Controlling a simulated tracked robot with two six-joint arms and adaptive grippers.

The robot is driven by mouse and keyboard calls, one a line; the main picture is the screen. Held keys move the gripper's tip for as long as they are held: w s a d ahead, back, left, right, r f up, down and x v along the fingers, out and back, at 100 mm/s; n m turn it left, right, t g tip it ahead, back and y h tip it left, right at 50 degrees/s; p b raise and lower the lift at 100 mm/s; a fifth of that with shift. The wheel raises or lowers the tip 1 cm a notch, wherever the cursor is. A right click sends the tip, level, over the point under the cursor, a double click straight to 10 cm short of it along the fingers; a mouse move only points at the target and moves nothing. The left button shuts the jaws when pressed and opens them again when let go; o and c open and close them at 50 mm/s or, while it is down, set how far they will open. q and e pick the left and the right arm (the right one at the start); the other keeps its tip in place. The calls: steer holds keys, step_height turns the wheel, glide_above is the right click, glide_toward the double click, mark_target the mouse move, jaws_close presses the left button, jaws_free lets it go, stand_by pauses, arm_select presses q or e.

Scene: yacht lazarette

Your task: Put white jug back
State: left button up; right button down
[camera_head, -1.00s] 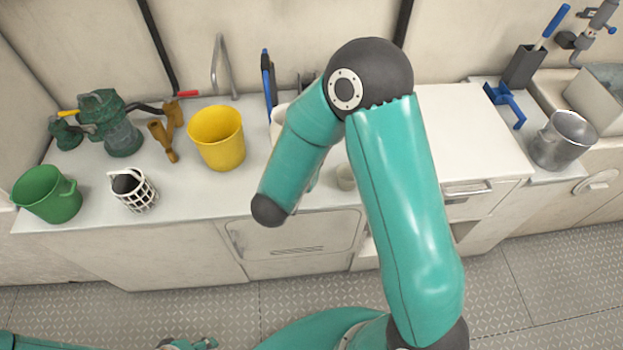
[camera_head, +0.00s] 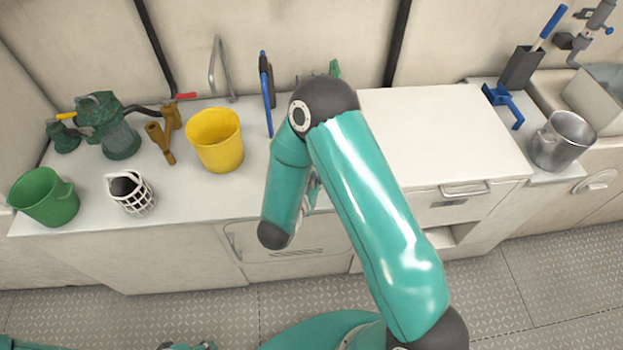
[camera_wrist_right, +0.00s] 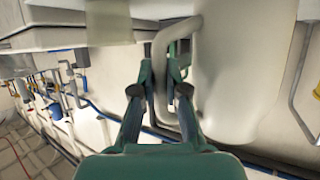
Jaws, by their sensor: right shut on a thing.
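The white jug (camera_wrist_right: 235,75) fills the right half of the right wrist view, with its looped handle (camera_wrist_right: 160,60) on its left side. My right gripper (camera_wrist_right: 163,82) has its two fingers shut on that handle. In the head view my right arm covers the jug and most of the right gripper, so I cannot tell whether the jug touches the counter. Part of my left gripper (camera_head: 190,346) shows at the bottom edge of the head view; its fingers are cut off.
The counter (camera_head: 190,195) carries a yellow bucket (camera_head: 215,142), green bucket (camera_head: 45,198), white lattice holder (camera_head: 131,194), green pump-like things (camera_head: 108,125) and brown fittings (camera_head: 162,140). A metal pot (camera_head: 562,140) stands right. The white top (camera_head: 440,130) right of my arm is clear.

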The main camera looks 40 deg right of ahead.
steer(key=shift+f, duration=0.15)
steer(key=c, duration=1.2)
jaws_free()
steer(key=shift+r, duration=0.25)
steer(key=v, duration=1.2)
steer(key=w+a+f+n+y, duration=0.1)
steer(key=a+f+n+y, duration=0.1)
steer(key=f+y, duration=0.35)
steer(key=w+a+f+n+y, duration=0.1)
steer(key=a+f+n+y, duration=0.15)
steer(key=f, duration=0.55)
steer(key=s+a+f+n+g+y, duration=0.2)
steer(key=s+a+f+g+y, duration=0.1)
steer(key=s, duration=0.3)
steer(key=s+a+f+n+g+y, duration=0.2)
steer(key=s+a+f+n+y, duration=0.1)
steer(key=s, duration=0.3)
steer(key=shift+n+g+y+b, duration=0.3)
steer(key=shift+n+g+y, duration=0.1)
steer(key=shift+y, duration=0.5)
